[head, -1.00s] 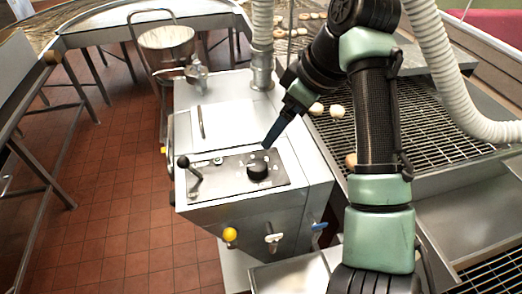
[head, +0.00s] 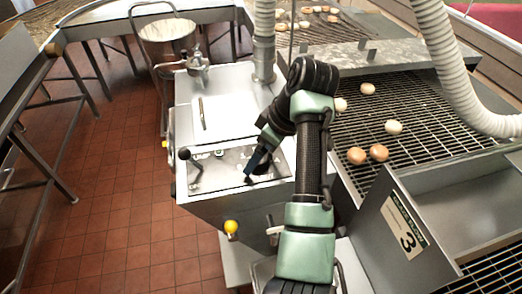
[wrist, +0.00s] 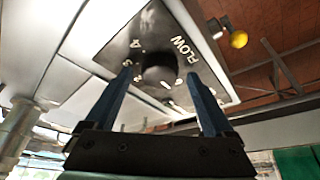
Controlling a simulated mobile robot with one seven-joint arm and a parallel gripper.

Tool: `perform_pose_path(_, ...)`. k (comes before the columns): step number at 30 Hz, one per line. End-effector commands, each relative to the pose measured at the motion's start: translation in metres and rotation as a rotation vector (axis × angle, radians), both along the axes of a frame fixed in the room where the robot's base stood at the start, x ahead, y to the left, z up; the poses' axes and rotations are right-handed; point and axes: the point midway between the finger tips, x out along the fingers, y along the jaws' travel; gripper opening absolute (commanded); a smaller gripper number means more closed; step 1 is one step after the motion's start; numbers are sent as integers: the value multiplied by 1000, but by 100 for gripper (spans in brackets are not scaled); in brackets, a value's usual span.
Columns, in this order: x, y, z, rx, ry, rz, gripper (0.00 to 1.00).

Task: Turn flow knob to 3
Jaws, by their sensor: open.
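The black flow knob (wrist: 160,67) sits on a grey panel (wrist: 207,62) lettered FLOW, with white marks around the knob. In the wrist view it shows between the two blue fingers of my gripper (wrist: 160,74), which are apart on either side of it. I cannot tell whether they touch it, or which number it points to. In the head view my gripper (head: 250,175) is over the right part of the control panel (head: 216,172), and the fingers and arm mostly hide the knob.
A black-balled lever (head: 185,153) stands at the panel's left. A yellow knob (head: 231,227) is on the machine's front. A wire grid (head: 425,120) with several doughnuts lies right of my arm. A sign reading 3 (head: 403,228) stands at the lower right.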

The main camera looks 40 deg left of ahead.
Motion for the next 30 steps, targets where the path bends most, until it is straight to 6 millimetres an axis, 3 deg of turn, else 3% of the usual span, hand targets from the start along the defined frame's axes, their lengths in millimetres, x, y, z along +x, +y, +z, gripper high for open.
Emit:
perform_pose_path(7,0,0,-1,0,-1,0,88)
perform_pose_path(21,0,0,0,0,-1,0,3)
perform_pose_path(30,0,0,1,1,0,-36,3)
